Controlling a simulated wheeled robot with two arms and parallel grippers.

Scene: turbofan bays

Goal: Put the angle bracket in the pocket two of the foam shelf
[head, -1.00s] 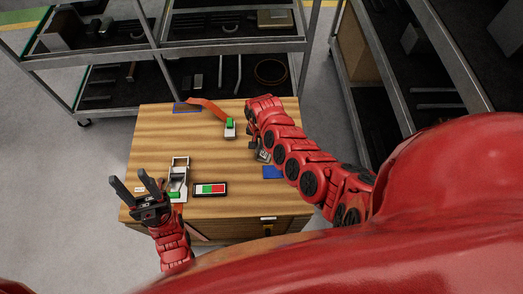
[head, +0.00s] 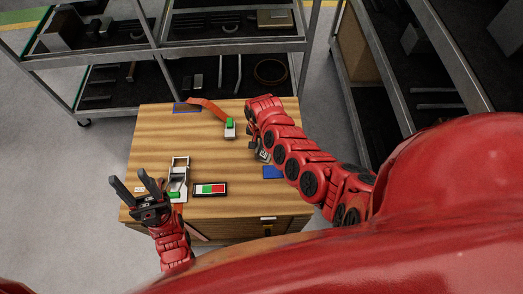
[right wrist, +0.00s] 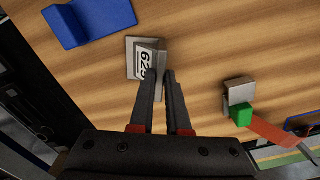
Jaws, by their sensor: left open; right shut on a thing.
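The angle bracket (right wrist: 132,58) is a small grey metal piece with a white label reading what looks like 629. In the right wrist view it is at the fingertips of my right gripper (right wrist: 158,78), which is shut on its upright flange. In the head view the bracket (head: 263,155) is partly hidden by my right arm, over the right part of the wooden table. My left gripper (head: 146,190) is open and empty by the table's left front edge. Dark shelves (head: 235,30) at the back hold several parts; I cannot tell which pocket is pocket two.
On the wooden table (head: 205,145) are a blue pad (head: 273,172), a green-and-grey clamp (head: 230,128) with an orange strap (head: 208,107), a metal frame (head: 179,175) and a green-white-red block (head: 210,189). Another rack (head: 400,90) stands at the right. The table's middle is clear.

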